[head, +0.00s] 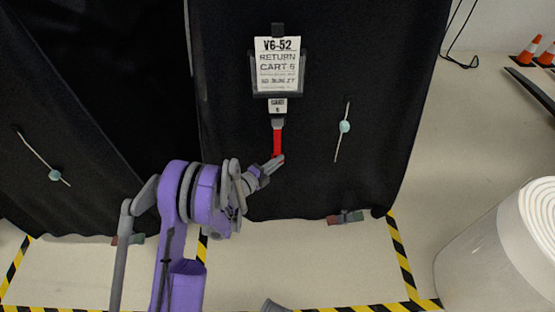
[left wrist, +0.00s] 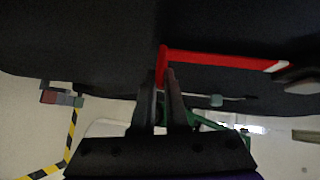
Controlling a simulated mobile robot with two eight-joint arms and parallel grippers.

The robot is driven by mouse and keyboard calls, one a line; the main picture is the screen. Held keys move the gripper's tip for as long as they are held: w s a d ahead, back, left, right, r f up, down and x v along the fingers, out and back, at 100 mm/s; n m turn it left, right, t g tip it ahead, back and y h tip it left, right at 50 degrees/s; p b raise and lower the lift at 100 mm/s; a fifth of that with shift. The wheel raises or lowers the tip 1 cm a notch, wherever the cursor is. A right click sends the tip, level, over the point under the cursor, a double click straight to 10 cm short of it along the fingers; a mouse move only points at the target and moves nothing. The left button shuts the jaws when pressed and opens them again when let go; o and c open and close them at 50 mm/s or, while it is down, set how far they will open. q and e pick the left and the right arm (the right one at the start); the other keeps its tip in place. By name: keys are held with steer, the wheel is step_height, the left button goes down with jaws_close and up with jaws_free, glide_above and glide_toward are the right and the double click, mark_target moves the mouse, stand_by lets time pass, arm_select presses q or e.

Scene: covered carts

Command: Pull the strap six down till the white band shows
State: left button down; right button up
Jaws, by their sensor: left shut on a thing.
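My left gripper (head: 275,163) is shut on the strap's lower end. In the left wrist view the strap (left wrist: 215,58) runs from between my fingertips (left wrist: 164,92) towards the grey buckle (left wrist: 298,80). A short white band (left wrist: 277,66) shows on the strap close to the buckle. The strap's end is partly hidden by my fingers. My right gripper is not in view.
The sign for return cart 6 (head: 278,63) hangs above the strap. A cord with a pale round tag (head: 344,127) hangs to its right. A white cylinder (head: 500,250) stands at the lower right, and orange cones (head: 527,52) stand at the far right. Yellow-black tape marks the floor.

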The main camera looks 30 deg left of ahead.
arm_select(q)
steer(key=shift+f, duration=0.5)
steer(key=c, duration=1.3)
jaws_free()
steer(key=o, duration=0.4)
steer(key=shift+w, duration=0.15)
steer(key=p+v, duration=0.1)
steer(key=v, duration=1)
steer(key=shift+r+p, duration=0.1)
steer(key=shift+p, duration=0.2)
steer(key=shift+w, duration=0.1)
